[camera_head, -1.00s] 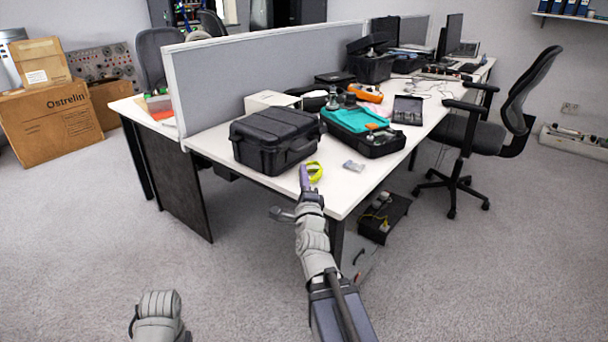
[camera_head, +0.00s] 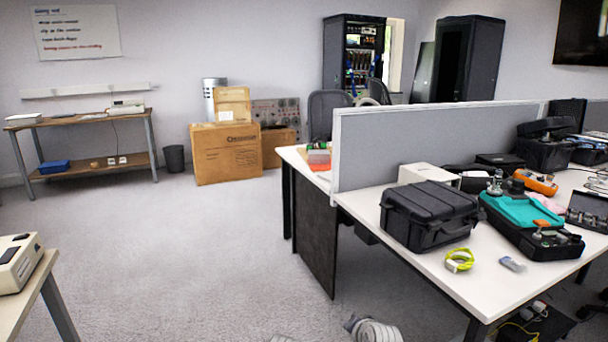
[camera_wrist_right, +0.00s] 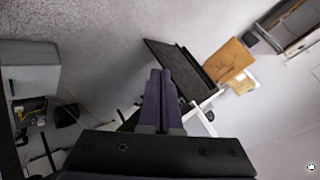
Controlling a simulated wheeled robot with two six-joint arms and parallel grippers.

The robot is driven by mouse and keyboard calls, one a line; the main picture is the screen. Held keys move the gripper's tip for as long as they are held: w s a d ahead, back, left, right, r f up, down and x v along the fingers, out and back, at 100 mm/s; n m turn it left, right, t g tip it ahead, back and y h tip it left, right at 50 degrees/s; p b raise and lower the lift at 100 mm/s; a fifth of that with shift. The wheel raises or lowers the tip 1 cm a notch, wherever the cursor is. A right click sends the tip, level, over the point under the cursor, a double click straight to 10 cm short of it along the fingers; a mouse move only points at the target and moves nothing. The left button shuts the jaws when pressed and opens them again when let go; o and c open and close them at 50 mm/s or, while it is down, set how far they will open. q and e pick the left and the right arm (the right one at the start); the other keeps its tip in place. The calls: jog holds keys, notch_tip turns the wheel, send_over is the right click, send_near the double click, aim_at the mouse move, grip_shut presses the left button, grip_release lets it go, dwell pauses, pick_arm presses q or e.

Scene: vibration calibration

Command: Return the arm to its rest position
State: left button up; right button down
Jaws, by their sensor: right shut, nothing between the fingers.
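My right gripper (camera_wrist_right: 161,80) shows in the right wrist view with its two dark fingers together and nothing between them. It points out over the floor, apart from any object. In the head view only a grey piece of my arm shows at the bottom edge, and neither gripper is in that picture. My left gripper is out of view.
The white desk (camera_head: 440,268) at the right holds a black case (camera_head: 428,215), a yellow-green coil (camera_head: 459,260) and an open teal-lined case (camera_head: 525,213). A grey divider (camera_head: 420,145) stands behind. Cardboard boxes (camera_head: 224,155) are at the back. Carpet is clear at centre left.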

jog(key=s+a+f+n+g+h+p, duration=0.1)
jog(key=s+a+f+n+g+h, duration=0.15)
jog(key=s+n+g, duration=0.55)
jog(key=s+a+f+n+g+h, duration=0.15)
jog(key=s+a+f+n, duration=0.25)
jog(key=s, duration=0.7)
notch_tip(320, 180, up, 29)
jog(key=y+p, duration=0.1)
jog(key=p, duration=2.8)
jog(key=c, duration=1.6)
grip_release()
jog(key=shift+s, duration=0.1)
